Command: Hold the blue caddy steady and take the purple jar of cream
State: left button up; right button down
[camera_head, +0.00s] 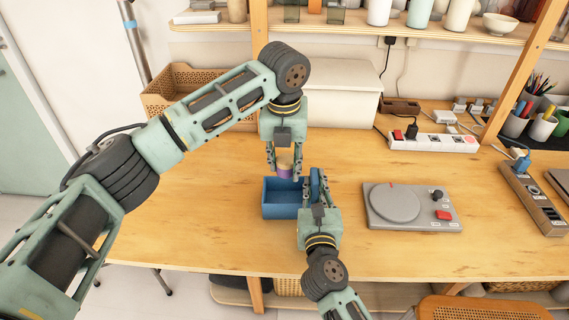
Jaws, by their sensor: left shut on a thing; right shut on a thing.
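The blue caddy (279,211) stands on the wooden table in the head view, near the middle. My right gripper (314,181) comes from the front and is shut on the caddy's right side. The purple jar of cream (285,173), with a tan lid, is between the fingers of my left gripper (284,170). The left gripper points down from above and is shut on the jar. The jar is at the caddy's back edge; I cannot tell whether it is clear of the caddy. My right gripper hides part of the caddy's right end.
A grey turntable-like device (412,207) lies right of the caddy. Power strips (433,142) and pen cups (541,127) are farther right. A white box (342,95) and a tan crate (178,83) stand behind. The table left of the caddy is clear.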

pick_arm(q)
jog(key=shift+r, duration=0.45)
pick_arm(e)
jog(key=c, duration=1.6)
grip_release()
jog(key=shift+s, duration=0.1)
